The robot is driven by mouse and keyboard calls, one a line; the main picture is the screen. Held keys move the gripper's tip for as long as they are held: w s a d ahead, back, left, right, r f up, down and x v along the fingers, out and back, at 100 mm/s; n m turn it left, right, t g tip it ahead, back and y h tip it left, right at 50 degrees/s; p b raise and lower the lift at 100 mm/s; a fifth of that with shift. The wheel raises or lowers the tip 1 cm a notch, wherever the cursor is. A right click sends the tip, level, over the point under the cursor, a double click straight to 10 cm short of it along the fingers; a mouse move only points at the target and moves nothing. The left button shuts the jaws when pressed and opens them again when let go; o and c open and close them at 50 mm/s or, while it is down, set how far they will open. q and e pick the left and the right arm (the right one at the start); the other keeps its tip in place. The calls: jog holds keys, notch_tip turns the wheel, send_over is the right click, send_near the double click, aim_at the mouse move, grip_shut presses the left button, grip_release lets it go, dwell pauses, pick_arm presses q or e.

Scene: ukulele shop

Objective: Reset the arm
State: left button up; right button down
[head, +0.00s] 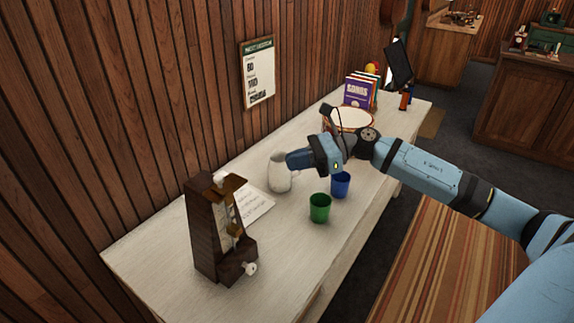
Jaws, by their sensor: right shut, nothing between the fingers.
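My right arm (440,178) reaches in from the right over the white table (157,262). My right gripper (294,160) is shut and empty. In the picture its tip overlaps the top of a white pitcher (279,179); I cannot tell whether they touch. A blue cup (341,186) stands just below and right of the gripper. A green cup (320,209) stands nearer the front edge. My left gripper is not in view.
A dark wooden metronome (212,232) stands at the near left, with a paper sheet (256,206) behind it. A drum (354,118), books (358,92) and a tablet (398,64) stand farther back. A striped bench (440,262) is at the front right.

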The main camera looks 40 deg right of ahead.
dwell(0.4)
jog(key=s+a+f+n+t+h+p, duration=0.1)
jog(key=s+a+f+n+h+p, duration=0.1)
jog(key=s+a+f+n, duration=0.3)
jog(key=s+a+f+n+t+h+p, duration=0.1)
jog(key=s+a+f+n+h+p, duration=0.1)
jog(key=s+a+f+n+h, duration=0.3)
jog(key=s+a+f+n+t+h+p, duration=0.2)
jog(key=s+a+f+n+h, duration=0.2)
jog(key=s+f+n, duration=0.7)
notch_tip(320, 180, down, 7)
jog(key=a+n, duration=0.2)
jog(key=n, duration=0.3)
jog(key=shift+a+f, duration=0.15)
jog(key=shift+a, duration=0.2)
